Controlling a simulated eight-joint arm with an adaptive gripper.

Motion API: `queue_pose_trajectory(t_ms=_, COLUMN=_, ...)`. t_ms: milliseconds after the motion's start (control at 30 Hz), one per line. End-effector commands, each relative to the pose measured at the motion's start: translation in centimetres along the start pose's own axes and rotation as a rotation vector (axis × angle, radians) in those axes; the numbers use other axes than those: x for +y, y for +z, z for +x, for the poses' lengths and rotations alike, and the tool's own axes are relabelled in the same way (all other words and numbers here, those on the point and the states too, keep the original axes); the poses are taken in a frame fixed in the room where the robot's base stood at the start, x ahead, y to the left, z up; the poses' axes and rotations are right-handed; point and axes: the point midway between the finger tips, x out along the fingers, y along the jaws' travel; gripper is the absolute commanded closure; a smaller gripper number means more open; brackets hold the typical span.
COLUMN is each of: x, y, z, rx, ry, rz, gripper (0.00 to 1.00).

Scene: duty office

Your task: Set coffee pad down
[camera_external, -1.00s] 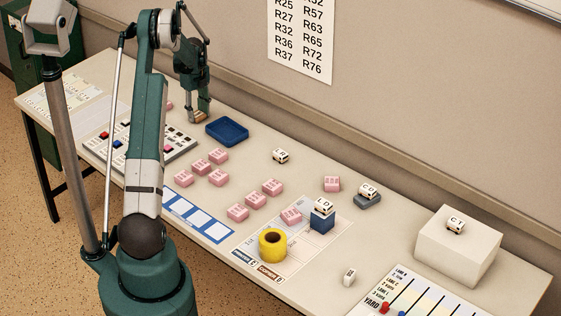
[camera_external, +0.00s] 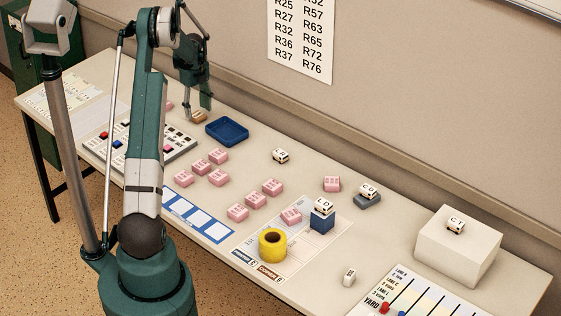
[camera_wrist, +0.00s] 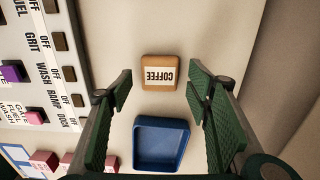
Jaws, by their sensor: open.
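The coffee pad (camera_wrist: 159,72) is a small tan block with a white label reading COFFEE. In the wrist view it lies flat on the table between my finger lines, apart from both fingers. In the outside view the pad (camera_external: 199,117) rests on the table left of the blue tray. My gripper (camera_wrist: 160,90) is open, with a finger on either side and clear space around the pad. In the outside view my gripper (camera_external: 196,105) hangs just above the pad.
The blue tray (camera_wrist: 188,146) is empty and sits close beside the pad. A switch panel (camera_external: 182,150) lies to the left. Several pink blocks (camera_external: 218,156) are spread further along the table (camera_external: 330,261). The wall (camera_external: 235,60) stands close behind.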

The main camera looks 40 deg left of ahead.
Motion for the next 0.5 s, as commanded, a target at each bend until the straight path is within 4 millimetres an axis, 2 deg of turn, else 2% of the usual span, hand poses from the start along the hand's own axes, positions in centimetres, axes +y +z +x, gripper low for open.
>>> queue_pose_trajectory(t_ms=500, x=0.0, y=0.0, z=-8.1, rx=0.0, ry=0.0, rz=0.0, gripper=0.51)
